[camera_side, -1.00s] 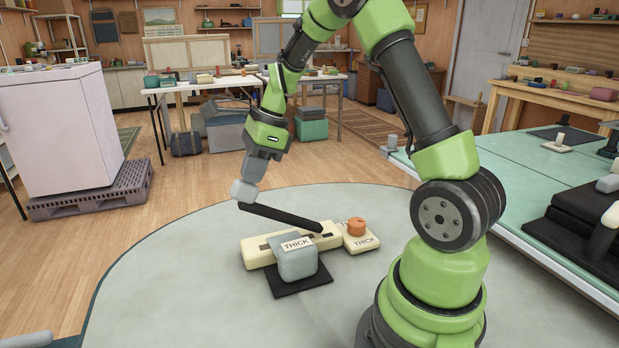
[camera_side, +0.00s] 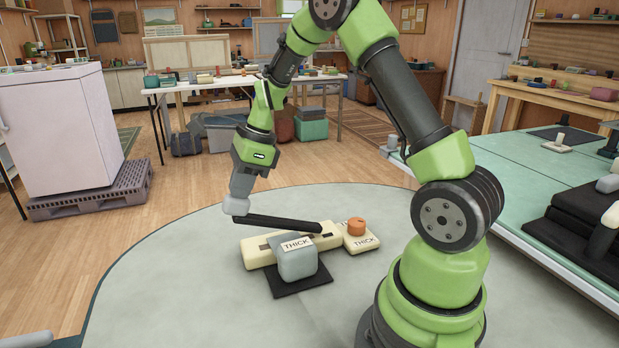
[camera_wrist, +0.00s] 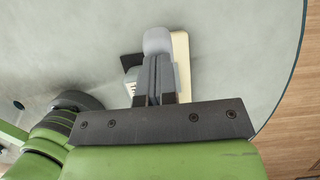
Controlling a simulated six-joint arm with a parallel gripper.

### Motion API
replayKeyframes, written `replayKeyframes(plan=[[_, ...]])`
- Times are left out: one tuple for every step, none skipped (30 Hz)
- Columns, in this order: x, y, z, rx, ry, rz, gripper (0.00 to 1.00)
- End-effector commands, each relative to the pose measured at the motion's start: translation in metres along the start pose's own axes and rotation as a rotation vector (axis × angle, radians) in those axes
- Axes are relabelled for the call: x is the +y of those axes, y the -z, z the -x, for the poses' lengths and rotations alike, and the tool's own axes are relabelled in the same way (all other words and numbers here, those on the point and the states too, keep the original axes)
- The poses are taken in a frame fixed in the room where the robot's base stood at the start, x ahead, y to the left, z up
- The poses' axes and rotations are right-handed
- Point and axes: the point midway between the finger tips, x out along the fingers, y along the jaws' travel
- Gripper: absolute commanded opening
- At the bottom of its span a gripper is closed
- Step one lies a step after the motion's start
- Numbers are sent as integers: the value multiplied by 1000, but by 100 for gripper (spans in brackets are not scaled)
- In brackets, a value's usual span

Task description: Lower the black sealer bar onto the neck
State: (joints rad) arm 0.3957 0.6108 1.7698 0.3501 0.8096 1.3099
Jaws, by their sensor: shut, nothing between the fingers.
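The black sealer bar (camera_side: 280,222) slants over the cream sealer base (camera_side: 258,257), its left end raised and its right end low near the base. A light grey rounded knob (camera_side: 237,205) is at the bar's left end; it also shows in the wrist view (camera_wrist: 157,40). My gripper (camera_side: 239,194) is shut and empty, its fingertips against the top of the knob, as far as I can tell. In the wrist view my shut fingers (camera_wrist: 153,80) point at the knob. A grey bag (camera_side: 297,263) labelled THICK stands in front of the base. Its neck is not clearly visible.
A black mat (camera_side: 300,284) lies under the bag. A cream block (camera_side: 361,242) labelled THICK with an orange dial (camera_side: 356,226) sits at the base's right end. The round grey table (camera_side: 180,290) is clear to the left and front.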

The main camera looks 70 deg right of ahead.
Motion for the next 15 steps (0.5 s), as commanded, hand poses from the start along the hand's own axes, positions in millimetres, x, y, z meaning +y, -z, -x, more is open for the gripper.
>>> replayKeyframes(plan=[[0,0,0,0,0,0,0],[0,0,0,0,0,0,0],[0,0,0,0,0,0,0],[0,0,0,0,0,0,0],[0,0,0,0,0,-1,0],[0,0,0,0,0,-1,0],[0,0,0,0,0,-1,0],[0,0,0,0,-1,-1,0],[0,0,-1,0,-1,-1,0],[0,0,-2,0,-1,-1,0],[0,0,-2,0,-2,-1,0],[0,-1,-4,0,-2,-1,0],[0,-1,-5,0,-3,-1,0],[0,-1,-7,0,-3,-1,0],[0,-1,-8,0,-2,-1,0]])
